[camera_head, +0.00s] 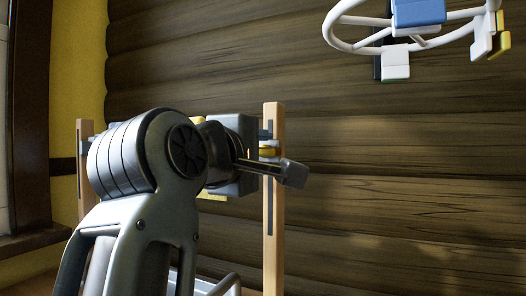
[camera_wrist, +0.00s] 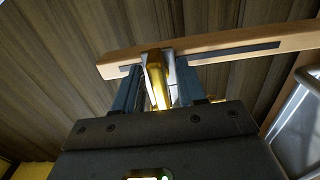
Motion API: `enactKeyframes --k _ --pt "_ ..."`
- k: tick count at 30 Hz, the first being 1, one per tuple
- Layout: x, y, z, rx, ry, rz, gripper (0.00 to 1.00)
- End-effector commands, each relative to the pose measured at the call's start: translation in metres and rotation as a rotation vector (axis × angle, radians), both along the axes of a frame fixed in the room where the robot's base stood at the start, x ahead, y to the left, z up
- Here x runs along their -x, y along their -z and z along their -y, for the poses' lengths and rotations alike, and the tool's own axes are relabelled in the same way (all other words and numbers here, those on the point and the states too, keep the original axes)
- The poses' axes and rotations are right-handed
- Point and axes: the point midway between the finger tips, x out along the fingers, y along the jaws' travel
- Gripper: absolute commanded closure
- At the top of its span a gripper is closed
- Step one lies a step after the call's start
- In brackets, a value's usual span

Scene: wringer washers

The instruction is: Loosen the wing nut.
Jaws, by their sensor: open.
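The brass-yellow wing nut (camera_wrist: 157,82) stands at the slotted wooden post (camera_wrist: 235,50), with a pale metal piece just behind it in the wrist view. In the head view a small yellow part of it (camera_head: 268,151) shows at the post (camera_head: 273,215). My gripper (camera_wrist: 159,84) is open, with one blue-grey finger on each side of the wing nut. The nut lies between the fingers, nearer the left one in the picture; I cannot tell whether either finger touches it. My arm hides much of the frame in the head view.
A second wooden post (camera_head: 85,165) stands at the left, partly behind my arm. A metal rail (camera_head: 226,284) is low in front, and a metal tub-like part (camera_wrist: 300,125) is at the right. A plank wall is behind.

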Motion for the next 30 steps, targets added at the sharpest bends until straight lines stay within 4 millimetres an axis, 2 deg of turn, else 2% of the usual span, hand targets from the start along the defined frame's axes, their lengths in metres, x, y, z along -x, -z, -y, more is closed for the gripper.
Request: enactKeyframes --k 4,16,30 --pt "0.0002 0.0 -0.0001 0.0 0.0 0.0 0.61" --pt "0.0004 0.0002 0.0 0.0 0.0 0.0 0.99" --pt "0.0005 0.0002 -0.0002 0.05 0.001 -0.02 1.0"
